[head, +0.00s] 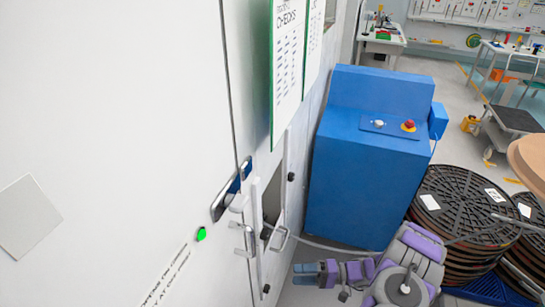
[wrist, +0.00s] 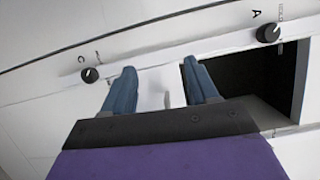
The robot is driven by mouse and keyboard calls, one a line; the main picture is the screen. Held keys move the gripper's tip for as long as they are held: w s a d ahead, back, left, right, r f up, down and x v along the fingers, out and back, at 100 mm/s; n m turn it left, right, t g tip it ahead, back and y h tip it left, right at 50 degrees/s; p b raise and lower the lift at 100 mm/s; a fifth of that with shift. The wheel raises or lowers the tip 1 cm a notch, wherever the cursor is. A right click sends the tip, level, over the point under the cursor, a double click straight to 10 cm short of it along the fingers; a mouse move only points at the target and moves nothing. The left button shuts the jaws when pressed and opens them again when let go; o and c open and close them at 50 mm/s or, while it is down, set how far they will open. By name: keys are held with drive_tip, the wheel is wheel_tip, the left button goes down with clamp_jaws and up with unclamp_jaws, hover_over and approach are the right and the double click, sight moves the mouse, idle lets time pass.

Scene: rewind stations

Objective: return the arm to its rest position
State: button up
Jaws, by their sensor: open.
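My gripper (head: 304,274) is at the lower middle of the head view, with its blue fingers pointing left toward the white cabinet (head: 110,120). My purple and grey arm (head: 408,262) reaches in from the lower right. In the wrist view my gripper (wrist: 160,88) shows two blue fingers spread apart with nothing held between them. A white panel with a black knob (wrist: 90,75) at left, another black knob (wrist: 268,33) at right and a dark opening (wrist: 255,75) lies beyond the fingers.
A blue machine (head: 365,160) with a red button stands behind the arm. Stacked black reels (head: 468,205) stand close to the arm's right. The cabinet has a handle (head: 228,195) and a green light (head: 201,234). Open floor lies farther back at right.

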drive_tip(key=s+a+r+n+g+h, duration=0.1)
drive_tip(key=s+a+r+g+h, duration=0.1)
drive_tip(key=s+r, duration=0.35)
drive_tip(key=s+a+r+n+g+h, duration=0.2)
drive_tip(key=r+g+h, duration=0.1)
drive_tip(key=r, duration=0.6)
drive_tip(key=s+a+r+n+g+h, duration=0.1)
drive_tip(key=s+a+r+g+h, duration=0.2)
drive_tip(key=r, duration=0.4)
drive_tip(key=s+d+r+m+t+h, duration=0.1)
drive_tip(key=s+d+r+t+h, duration=0.2)
drive_tip(key=s, duration=0.7)
drive_tip(key=s+d+r+m+t+h, duration=0.2)
drive_tip(key=s+d+r+t+h, duration=0.1)
drive_tip(key=s+d+r+h, duration=0.2)
drive_tip(key=s+d+h, duration=0.2)
drive_tip(key=s+d, duration=0.1)
drive_tip(key=s, duration=0.1)
drive_tip(key=shift+s+d+r, duration=0.15)
drive_tip(key=shift+s+d, duration=0.05)
drive_tip(key=shift+s, duration=0.15)
